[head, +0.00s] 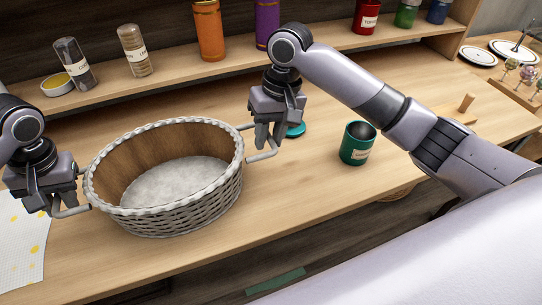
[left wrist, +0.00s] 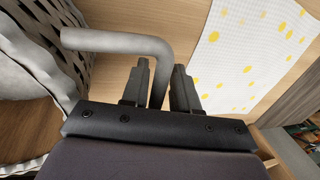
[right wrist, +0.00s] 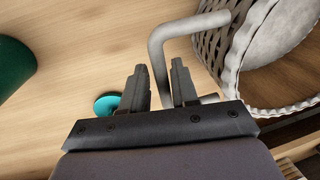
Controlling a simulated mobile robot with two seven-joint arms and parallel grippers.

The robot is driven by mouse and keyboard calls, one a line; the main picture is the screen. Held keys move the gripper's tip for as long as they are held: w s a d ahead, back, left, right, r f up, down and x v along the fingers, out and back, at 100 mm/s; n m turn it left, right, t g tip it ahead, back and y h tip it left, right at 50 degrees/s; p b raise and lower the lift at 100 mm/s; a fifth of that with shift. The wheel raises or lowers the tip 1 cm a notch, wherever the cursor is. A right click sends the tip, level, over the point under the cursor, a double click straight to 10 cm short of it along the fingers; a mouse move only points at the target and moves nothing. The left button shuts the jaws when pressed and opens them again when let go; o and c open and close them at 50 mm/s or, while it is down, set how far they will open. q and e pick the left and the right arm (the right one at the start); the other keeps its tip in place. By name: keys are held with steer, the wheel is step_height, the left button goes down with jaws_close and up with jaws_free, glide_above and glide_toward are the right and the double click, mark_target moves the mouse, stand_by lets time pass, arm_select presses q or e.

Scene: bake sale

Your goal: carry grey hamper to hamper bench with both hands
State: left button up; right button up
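The grey hamper (head: 176,213) is a round woven basket with a pale rim and a white-grey bottom inside. It appears to sit upright on the wooden bench in the head view. A bar handle sticks out on each side. My left gripper (head: 52,212) is at the left handle; in the left wrist view its fingers (left wrist: 160,75) close around the grey bar (left wrist: 115,42). My right gripper (head: 266,146) is at the right handle (head: 264,155); in the right wrist view its fingers (right wrist: 160,78) close around that bar (right wrist: 190,25). The hamper bench cannot be identified for certain.
A green canister (head: 358,143) and a teal disc (head: 295,130) stand right of the hamper. Spotted paper (head: 22,245) lies at the left. A shelf behind (head: 180,75) holds jars and canisters. A wooden rack (head: 520,84) is at far right.

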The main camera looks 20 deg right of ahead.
arm_select(q)
steer(key=shift+o, duration=0.5)
steer(key=shift+r, duration=0.1)
arm_select(e)
steer(key=shift+o, duration=0.5)
steer(key=shift+a+r, duration=0.1)
arm_select(q)
steer(key=shift+d, duration=0.1)
steer(key=shift+r, duration=0.25)
steer(key=v, duration=1.1)
steer(key=shift+r, duration=0.2)
arm_select(e)
step_height(320, 180, up, 12)
steer(key=d, duration=0.2)
steer(key=shift+d, duration=0.15)
steer(key=shift+s, duration=0.1)
